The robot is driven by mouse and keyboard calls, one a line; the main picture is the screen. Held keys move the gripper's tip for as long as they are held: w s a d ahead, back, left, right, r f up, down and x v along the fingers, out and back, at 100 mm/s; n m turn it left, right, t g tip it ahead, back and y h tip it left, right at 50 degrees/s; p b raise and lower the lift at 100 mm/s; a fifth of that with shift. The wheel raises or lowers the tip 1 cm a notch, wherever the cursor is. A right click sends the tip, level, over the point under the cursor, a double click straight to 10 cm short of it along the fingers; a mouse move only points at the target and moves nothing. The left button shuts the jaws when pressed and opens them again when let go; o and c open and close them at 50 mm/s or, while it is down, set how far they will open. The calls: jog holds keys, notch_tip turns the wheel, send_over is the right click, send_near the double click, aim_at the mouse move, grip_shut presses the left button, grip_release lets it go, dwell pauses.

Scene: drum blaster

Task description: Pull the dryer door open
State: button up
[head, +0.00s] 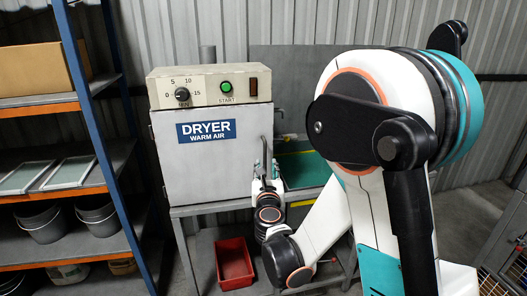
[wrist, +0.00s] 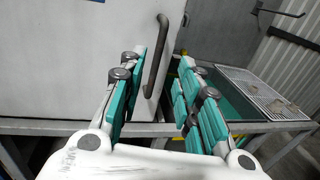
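The dryer (head: 215,155) is a pale grey box with a blue "DRYER WARM AIR" sign, and its door (head: 205,172) looks shut. The door fills the upper left of the wrist view (wrist: 70,60). A dark upright bar handle (wrist: 160,55) is at the door's right edge; it also shows in the head view (head: 264,152). My gripper (wrist: 164,75) is open, with teal finger pads. In the wrist view the handle lies between the fingers, close to the left one. I cannot tell whether they touch. My gripper also shows in front of the handle in the head view (head: 266,172).
A control panel (head: 210,89) with a dial and green button tops the dryer. A metal table (head: 190,209) bears it. A red bin (head: 234,262) stands below. A shelf rack (head: 88,110) is at left. A green tray (wrist: 240,105) and wire mesh (wrist: 262,92) lie right of the dryer.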

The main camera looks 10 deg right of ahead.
aim_at(265, 153)
jog(key=w, duration=0.4)
jog(key=w+d+b, duration=0.1)
jog(key=w, duration=0.3)
jog(key=w+d+b, duration=0.1)
jog(key=w, duration=0.3)
jog(key=shift+d, duration=0.2)
grip_shut()
